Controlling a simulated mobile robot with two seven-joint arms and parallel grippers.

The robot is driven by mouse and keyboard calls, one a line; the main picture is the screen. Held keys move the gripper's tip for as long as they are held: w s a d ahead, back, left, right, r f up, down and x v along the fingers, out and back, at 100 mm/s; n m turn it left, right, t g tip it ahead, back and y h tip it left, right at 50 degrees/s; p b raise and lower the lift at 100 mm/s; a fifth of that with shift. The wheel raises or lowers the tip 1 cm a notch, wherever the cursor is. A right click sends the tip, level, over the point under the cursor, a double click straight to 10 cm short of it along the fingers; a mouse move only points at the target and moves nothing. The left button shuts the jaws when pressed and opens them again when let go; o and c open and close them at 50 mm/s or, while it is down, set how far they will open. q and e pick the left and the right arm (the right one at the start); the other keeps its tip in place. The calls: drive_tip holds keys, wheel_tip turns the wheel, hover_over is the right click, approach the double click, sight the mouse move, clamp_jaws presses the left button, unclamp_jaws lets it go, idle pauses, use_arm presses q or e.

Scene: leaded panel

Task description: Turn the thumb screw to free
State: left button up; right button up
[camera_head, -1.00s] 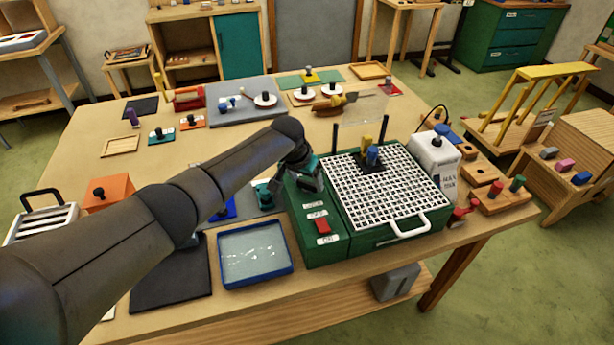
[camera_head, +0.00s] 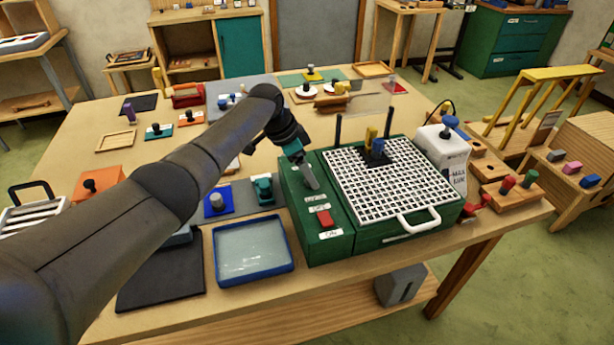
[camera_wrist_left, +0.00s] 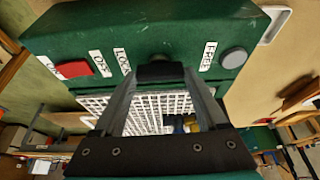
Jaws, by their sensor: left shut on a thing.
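In the head view my left gripper (camera_head: 310,182) reaches down onto the panel of the green machine (camera_head: 330,246), where the arm and fingers cover the screw. Which way the screw is turned cannot be seen. My right gripper is in neither current view.
A red switch (camera_head: 324,217) sits on the same panel, nearer the front edge. The white grid (camera_head: 385,185) with a front handle lies right of it. A blue-rimmed tray (camera_head: 253,270) stands left of the machine, and a white container (camera_head: 440,158) stands right of it.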

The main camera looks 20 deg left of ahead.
use_arm(q)
drive_tip(key=shift+m, duration=0.3)
drive_tip(key=o, duration=1.3)
drive_tip(key=shift+r, duration=0.1)
drive_tip(key=v, duration=1.5)
drive_tip(key=shift+w, duration=0.15)
